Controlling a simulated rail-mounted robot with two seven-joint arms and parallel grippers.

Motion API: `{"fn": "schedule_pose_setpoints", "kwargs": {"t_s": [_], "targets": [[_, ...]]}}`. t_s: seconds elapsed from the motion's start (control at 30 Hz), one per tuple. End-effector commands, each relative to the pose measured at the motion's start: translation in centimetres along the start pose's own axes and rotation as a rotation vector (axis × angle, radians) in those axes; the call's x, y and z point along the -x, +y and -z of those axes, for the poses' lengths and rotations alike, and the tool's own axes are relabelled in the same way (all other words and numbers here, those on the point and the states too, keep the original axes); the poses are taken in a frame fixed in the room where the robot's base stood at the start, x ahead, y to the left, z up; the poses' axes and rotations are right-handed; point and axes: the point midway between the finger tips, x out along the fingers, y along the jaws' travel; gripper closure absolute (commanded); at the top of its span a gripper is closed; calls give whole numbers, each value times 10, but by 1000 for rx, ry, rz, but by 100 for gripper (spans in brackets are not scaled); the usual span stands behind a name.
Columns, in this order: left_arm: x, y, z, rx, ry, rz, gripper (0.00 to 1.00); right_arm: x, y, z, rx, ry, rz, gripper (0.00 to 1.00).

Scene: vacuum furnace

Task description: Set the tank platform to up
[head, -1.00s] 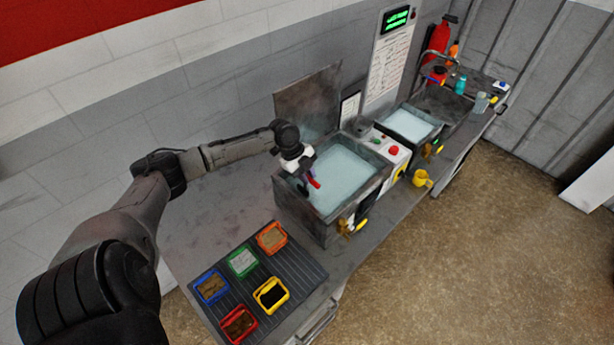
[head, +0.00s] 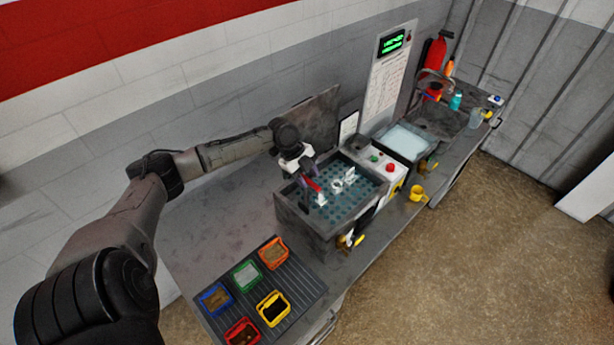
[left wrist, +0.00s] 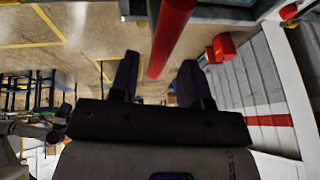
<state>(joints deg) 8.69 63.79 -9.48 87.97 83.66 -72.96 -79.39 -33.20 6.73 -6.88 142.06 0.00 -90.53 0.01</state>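The near tank (head: 303,218) stands on the bench with its lid (head: 315,112) raised. A dark teal perforated platform (head: 350,205) shows at the top of the tank, with several small white parts on it. My left gripper (head: 311,176) is above the tank's left side, by a small red bar (head: 313,185). In the left wrist view my left gripper (left wrist: 158,80) has its two purple fingers apart. My right gripper is not in view.
A control box (head: 389,168) with a red button stands right of the tank. A second tank (head: 405,140) with pale liquid is beyond it. Colored bins, including a yellow one (head: 286,294), sit on the ribbed mat. A yellow mug (head: 417,194) stands near the bench edge.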

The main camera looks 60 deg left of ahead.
Motion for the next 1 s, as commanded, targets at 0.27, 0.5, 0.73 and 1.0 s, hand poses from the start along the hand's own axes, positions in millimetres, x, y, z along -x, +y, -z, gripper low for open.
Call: {"fn": "schedule_pose_setpoints", "kwargs": {"t_s": [0.27,0.5,0.73,1.0], "targets": [[-1,1,-1,1,-2,-2,56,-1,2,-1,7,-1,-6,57],[24,1,-3,0,-7,-1,56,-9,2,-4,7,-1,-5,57],[72,2,-3,1,-7,-2,56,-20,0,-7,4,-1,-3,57],[115,1,-2,2,-3,-2,56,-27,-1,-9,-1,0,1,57]]}}
